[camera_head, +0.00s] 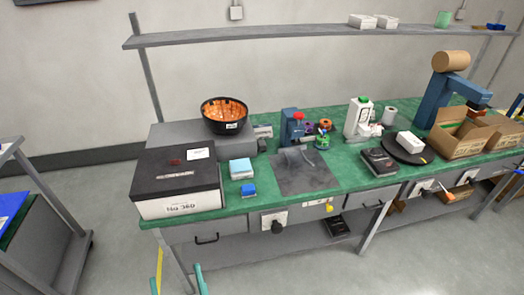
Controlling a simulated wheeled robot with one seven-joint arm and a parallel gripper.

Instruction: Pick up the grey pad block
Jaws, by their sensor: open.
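On the green bench top (341,148) lies a flat dark grey mat (308,180). A small grey shape (293,154) shows at its back left part; it blends with the mat, and I cannot tell for sure whether it is the grey pad block. Left of the mat stand a block with a pale blue top (241,167) and, in front of it, a smaller blue block (248,190).
A black-topped box (178,207) and a black bowl (226,115) with orange contents stand at left. A blue device (292,126) stands behind the mat; a dark flat device (379,161) lies right. Cardboard boxes (459,146) stand far right. A shelf (300,33) hangs above.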

